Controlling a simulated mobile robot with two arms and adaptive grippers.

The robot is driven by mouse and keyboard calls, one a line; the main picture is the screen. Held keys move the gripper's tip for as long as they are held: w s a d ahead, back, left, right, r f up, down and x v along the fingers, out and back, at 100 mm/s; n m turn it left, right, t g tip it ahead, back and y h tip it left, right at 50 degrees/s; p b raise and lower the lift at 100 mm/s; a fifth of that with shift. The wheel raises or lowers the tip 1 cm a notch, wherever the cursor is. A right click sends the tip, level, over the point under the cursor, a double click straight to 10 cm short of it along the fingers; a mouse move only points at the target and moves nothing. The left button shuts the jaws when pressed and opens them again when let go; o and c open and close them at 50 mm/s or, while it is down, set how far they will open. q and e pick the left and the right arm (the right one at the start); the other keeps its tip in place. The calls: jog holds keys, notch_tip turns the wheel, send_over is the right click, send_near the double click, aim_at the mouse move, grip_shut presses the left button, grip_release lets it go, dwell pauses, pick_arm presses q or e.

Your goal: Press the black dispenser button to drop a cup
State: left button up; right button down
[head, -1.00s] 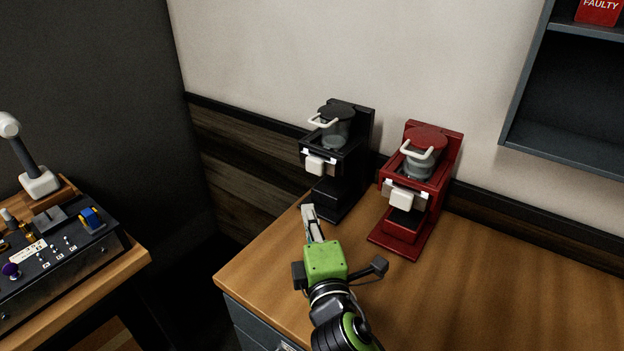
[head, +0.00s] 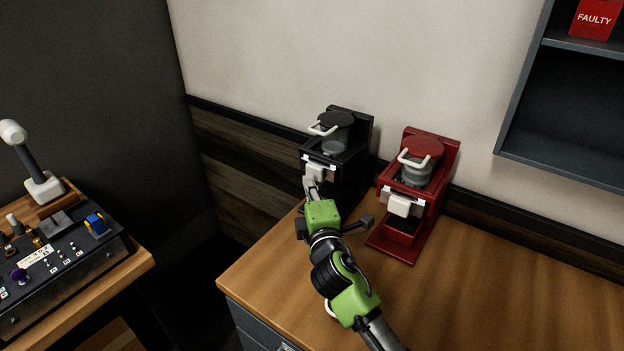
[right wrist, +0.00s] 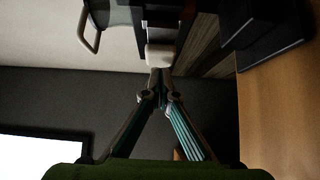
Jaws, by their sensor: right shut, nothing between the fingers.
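The black dispenser (head: 350,165) stands on the wooden counter against the wall, with a clear lidded container and white handle on top. Its white front button (head: 316,172) faces out and also shows in the right wrist view (right wrist: 160,56). My right gripper (head: 311,186) is shut and empty, its fingertips right at the lower part of that button. In the right wrist view the closed fingertips (right wrist: 161,74) meet the button's edge; I cannot tell whether it is pressed in. The dispenser's lower bay is partly hidden by my gripper. My left gripper is not in view.
A red dispenser (head: 420,190) with its own white button stands close to the right. The wooden counter (head: 500,290) is clear at right. A control box (head: 65,255) sits at left.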

aim_at(322, 176)
jog(key=shift+w+d, duration=0.35)
jog(key=w+d, duration=0.2)
jog(key=w, duration=0.1)
jog(key=shift+w+d, duration=0.1)
jog(key=shift+d, duration=0.05)
jog(key=shift+r, duration=0.1)
dwell(0.4)
